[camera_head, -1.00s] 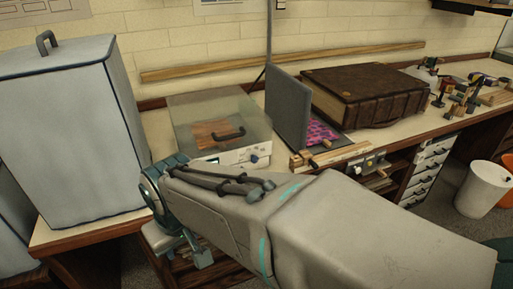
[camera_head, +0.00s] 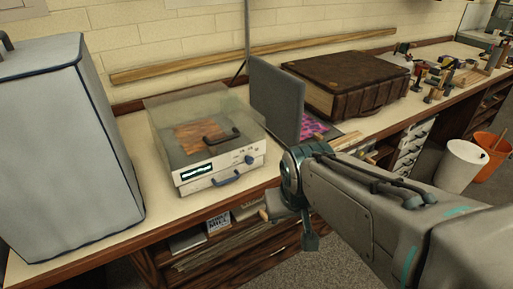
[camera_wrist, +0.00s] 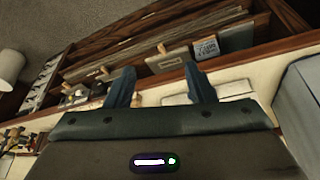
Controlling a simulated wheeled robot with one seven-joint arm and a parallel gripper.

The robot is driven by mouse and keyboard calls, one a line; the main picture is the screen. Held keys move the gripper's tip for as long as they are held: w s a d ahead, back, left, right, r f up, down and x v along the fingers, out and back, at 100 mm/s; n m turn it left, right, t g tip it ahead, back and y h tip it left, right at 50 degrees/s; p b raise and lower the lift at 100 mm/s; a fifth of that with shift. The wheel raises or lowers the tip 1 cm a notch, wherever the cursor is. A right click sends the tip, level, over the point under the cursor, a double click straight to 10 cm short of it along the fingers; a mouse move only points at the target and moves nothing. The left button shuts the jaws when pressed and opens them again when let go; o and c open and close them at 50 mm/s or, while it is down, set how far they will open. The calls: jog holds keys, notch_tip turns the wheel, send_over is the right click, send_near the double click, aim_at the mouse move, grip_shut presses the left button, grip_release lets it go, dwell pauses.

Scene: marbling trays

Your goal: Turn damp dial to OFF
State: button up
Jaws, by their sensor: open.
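In the head view, a white box-shaped unit (camera_head: 178,181) with a clear lid stands on the bench. Its front panel has a lit display, a dark blue round dial (camera_head: 249,160), several small controls and a blue handle below. I cannot read the dial's labels or setting. My gripper (camera_head: 287,222) is to the right of and lower than the dial, in front of the bench edge and apart from the unit; its fingers are hard to make out there. In the wrist view, my gripper (camera_wrist: 160,82) shows two spread fingers with nothing between them. The dial cannot be made out there.
A large grey covered box (camera_head: 65,150) stands left of the unit. A grey upright panel (camera_head: 277,100) and a brown case (camera_head: 345,82) are to its right. An open shelf with books (camera_head: 218,222) lies below the bench top. The bench strip before the unit is clear.

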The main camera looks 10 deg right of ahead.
jog(key=w+d+f+t+h+b, duration=0.1)
jog(key=w+d+f+t+b, duration=0.3)
jog(key=w, duration=0.3)
jog(key=w+d+f+t+b, duration=0.1)
jog(key=w+f+t+b, duration=0.1)
jog(key=w+f+b, duration=0.4)
jog(key=n+t+y+b, duration=0.4)
jog(key=t+y+b, duration=0.3)
jog(key=b, duration=0.4)
send_near(251, 162)
jog(key=b+x, duration=0.1)
jog(key=x, duration=0.8)
jog(key=shift+w+a, duration=0.15)
jog(key=c, duration=0.9)
